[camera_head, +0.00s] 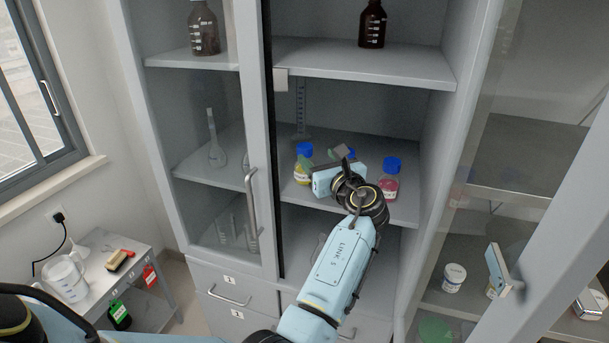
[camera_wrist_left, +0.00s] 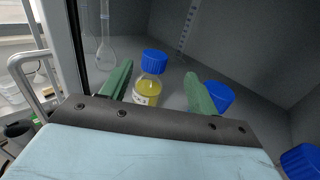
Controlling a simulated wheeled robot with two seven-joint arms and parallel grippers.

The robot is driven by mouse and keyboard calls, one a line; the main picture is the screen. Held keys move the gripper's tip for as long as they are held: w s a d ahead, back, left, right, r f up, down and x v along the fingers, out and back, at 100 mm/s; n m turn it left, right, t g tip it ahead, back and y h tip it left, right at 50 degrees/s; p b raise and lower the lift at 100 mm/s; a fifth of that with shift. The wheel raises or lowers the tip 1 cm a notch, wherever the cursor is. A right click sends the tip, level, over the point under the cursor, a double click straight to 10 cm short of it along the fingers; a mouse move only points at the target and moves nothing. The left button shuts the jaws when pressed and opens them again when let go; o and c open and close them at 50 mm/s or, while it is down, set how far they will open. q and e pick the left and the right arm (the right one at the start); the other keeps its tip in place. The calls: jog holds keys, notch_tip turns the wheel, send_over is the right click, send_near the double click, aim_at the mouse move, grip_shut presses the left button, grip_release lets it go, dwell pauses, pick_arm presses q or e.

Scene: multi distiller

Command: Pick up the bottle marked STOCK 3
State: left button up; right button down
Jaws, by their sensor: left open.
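My left gripper (camera_head: 330,162) reaches into the open cabinet at the middle shelf, fingers open. In the left wrist view its two green fingers (camera_wrist_left: 160,88) stand apart. A blue-capped bottle of yellow liquid (camera_head: 301,174) shows between them, near the left finger (camera_wrist_left: 149,88); I cannot tell whether they touch. Another blue-capped bottle (camera_wrist_left: 220,96) is partly hidden behind the right finger. A blue-capped bottle with pink-red contents (camera_head: 390,184) stands to the right on the same shelf. My right gripper is not in view.
Brown bottles (camera_head: 372,26) stand on the upper shelf. A flask (camera_head: 215,140) stands behind the closed left glass door. The right door (camera_head: 565,200) is swung open, with its frame at the right. A side table (camera_head: 112,262) holds a clear jug (camera_head: 66,277) at lower left.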

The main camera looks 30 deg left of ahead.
aim_at(308, 149)
pick_arm(q)
jog(key=shift+b+x, duration=0.4)
jog(key=shift+x, duration=0.75)
jog(key=b+x, duration=0.1)
jog(key=x, duration=0.1)
jog(key=b+x, duration=0.1)
jog(key=x, duration=0.1)
jog(key=shift+s+a+b, duration=0.3)
jog(key=shift+a+b, duration=0.05)
jog(key=shift+b, duration=0.05)
jog(key=shift+w+a, duration=0.25)
jog(key=shift+a, duration=0.05)
jog(key=shift+r, duration=0.1)
grip_shut()
